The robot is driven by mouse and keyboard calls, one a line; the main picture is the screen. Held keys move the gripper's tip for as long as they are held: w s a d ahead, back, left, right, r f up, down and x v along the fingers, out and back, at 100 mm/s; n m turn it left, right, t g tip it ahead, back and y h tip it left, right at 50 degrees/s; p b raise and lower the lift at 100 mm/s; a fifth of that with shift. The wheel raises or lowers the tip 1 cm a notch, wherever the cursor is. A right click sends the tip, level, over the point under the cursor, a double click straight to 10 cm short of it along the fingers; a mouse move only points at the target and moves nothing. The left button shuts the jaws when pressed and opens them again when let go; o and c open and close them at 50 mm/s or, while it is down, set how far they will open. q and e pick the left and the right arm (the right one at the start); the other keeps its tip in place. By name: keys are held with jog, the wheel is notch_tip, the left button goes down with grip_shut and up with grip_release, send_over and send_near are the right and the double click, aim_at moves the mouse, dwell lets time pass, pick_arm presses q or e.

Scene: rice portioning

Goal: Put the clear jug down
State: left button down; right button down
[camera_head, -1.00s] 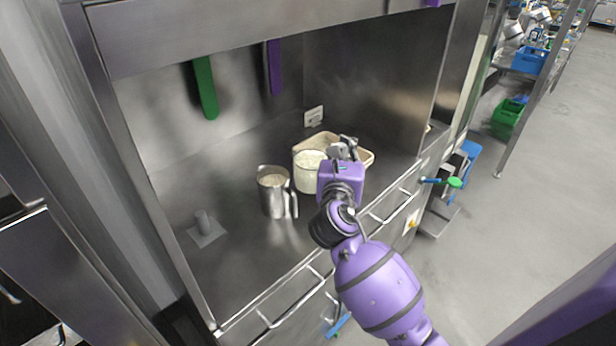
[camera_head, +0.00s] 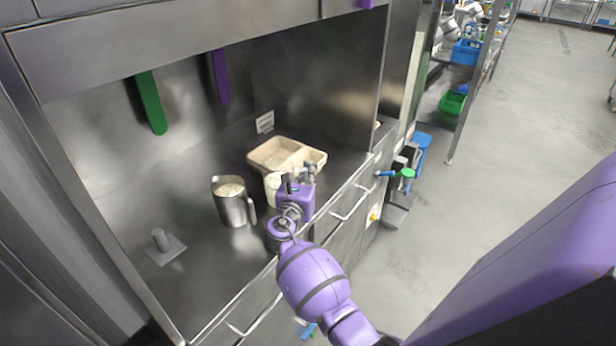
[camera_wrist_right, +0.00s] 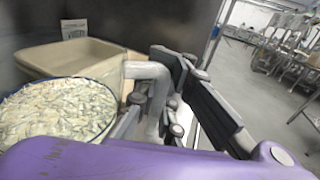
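The clear jug (camera_head: 272,184), filled with pale rice, stands upright on the steel counter in front of the cream tray, partly hidden by my right gripper in the head view. In the right wrist view its round rim and rice (camera_wrist_right: 58,108) fill the left side. Its grey handle (camera_wrist_right: 150,72) points toward my gripper. My right gripper (camera_head: 299,178) is at the handle, its fingers spread on either side of it. The fingers also show in the right wrist view (camera_wrist_right: 165,105). My left gripper is not in view.
A cream tray (camera_head: 262,155) with two compartments stands behind the clear jug. A metal jug (camera_head: 232,207) with pale contents stands to the left. A small metal post on a plate (camera_head: 164,246) is further left. The counter between post and metal jug is free.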

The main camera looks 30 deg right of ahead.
jog(key=shift+f, duration=0.5)
jog(key=c, duration=2.5)
grip_release()
jog(key=shift+f, duration=0.35)
jog(key=shift+c, duration=0.2)
jog(key=o, duration=0.7)
jog(key=shift+r, duration=0.1)
